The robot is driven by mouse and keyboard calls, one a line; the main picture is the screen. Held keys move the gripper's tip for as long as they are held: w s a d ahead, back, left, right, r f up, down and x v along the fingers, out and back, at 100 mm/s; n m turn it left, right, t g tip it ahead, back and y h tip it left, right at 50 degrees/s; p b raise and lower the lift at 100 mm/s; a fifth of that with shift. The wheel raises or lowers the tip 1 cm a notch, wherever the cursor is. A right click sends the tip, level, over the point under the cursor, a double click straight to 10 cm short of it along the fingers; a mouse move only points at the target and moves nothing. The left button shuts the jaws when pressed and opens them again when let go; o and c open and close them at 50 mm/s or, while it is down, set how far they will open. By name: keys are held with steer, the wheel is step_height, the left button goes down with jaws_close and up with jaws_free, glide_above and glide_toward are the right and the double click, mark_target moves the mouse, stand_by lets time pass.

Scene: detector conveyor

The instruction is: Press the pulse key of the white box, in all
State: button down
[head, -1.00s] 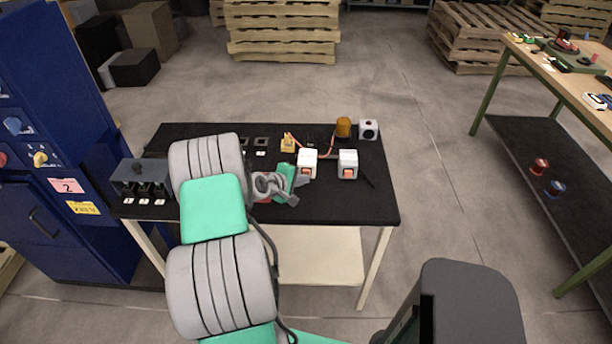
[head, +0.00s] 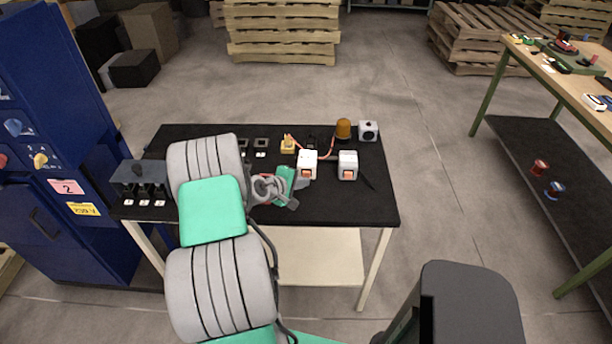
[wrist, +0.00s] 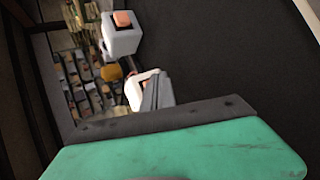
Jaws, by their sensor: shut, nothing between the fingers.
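Two white boxes with orange keys stand on the black-topped table: a left white box (head: 307,158) and a right white box (head: 348,160). The left box's orange key (head: 305,173) and the right box's orange key (head: 348,174) face the near side. My gripper (head: 302,183) is shut and empty, just in front of the left box. In the wrist view my shut fingertips (wrist: 156,92) cover part of the left box (wrist: 136,92); its key is hidden there. The right box (wrist: 120,42) shows its key (wrist: 123,19) clearly. Contact cannot be told.
An amber dome (head: 343,128) and a white box with a black round face (head: 368,130) stand at the back right. A yellow part (head: 288,145) with red wires lies behind the left box. A grey switch unit (head: 140,180) sits at the left. The table's right front is clear.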

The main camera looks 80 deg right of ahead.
steer(key=shift+a, duration=0.3)
steer(key=shift+s+a+p, duration=0.25)
steer(key=shift+a+p, duration=0.2)
steer(key=shift+a, duration=0.8)
steer(key=shift+s+a+p, duration=0.25)
steer(key=shift+a+p, duration=0.2)
steer(key=shift+a, duration=0.8)
